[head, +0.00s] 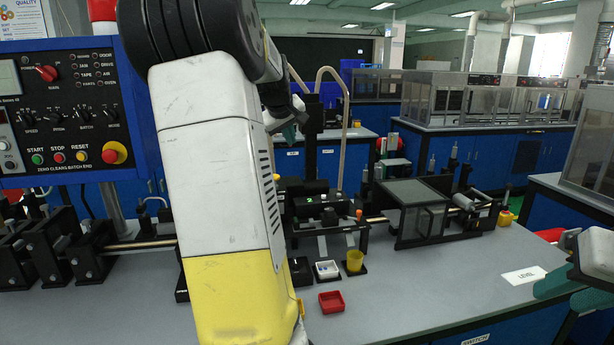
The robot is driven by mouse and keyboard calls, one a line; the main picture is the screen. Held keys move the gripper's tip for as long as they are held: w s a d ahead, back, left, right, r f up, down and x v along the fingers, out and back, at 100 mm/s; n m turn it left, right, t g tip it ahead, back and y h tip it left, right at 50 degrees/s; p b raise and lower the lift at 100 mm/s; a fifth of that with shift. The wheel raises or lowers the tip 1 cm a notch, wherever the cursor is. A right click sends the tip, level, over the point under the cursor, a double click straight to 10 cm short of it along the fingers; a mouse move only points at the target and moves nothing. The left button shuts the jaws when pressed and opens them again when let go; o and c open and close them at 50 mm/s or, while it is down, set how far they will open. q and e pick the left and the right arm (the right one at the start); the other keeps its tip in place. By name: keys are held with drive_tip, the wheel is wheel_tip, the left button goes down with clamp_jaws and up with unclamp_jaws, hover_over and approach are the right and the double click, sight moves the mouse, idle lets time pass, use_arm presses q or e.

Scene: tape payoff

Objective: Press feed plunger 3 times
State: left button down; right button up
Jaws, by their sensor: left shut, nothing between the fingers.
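No part is clearly labelled as the feed plunger, and I cannot tell which one it is. A black device (318,208) with a green display stands on the bench behind my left arm. A small orange-topped post (359,214) stands at its right. My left gripper (290,132) is partly hidden behind its own arm, above and behind the black device. It is shut and empty, apart from the bench parts. My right gripper (568,284) is at the right edge, cut off by the frame, over the bench's right side. Its jaw opening is unclear.
A control panel (70,110) with knobs and buttons stands at the left. A clear-covered box (418,219) stands to the right. The front right bench is mostly clear.

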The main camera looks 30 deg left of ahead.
use_arm(q)
drive_tip(key=w+a+n, duration=0.1)
drive_tip(key=a, duration=0.6)
drive_tip(key=shift+f+n+y, duration=0.25)
drive_tip(key=shift+n+y, duration=0.05)
drive_tip(key=shift+n, duration=0.1)
drive_tip(key=shift+f, duration=4.4)
drive_tip(key=shift+f, duration=0.45)
drive_tip(key=shift+f, duration=1.3)
drive_tip(key=shift+r, duration=1.7)
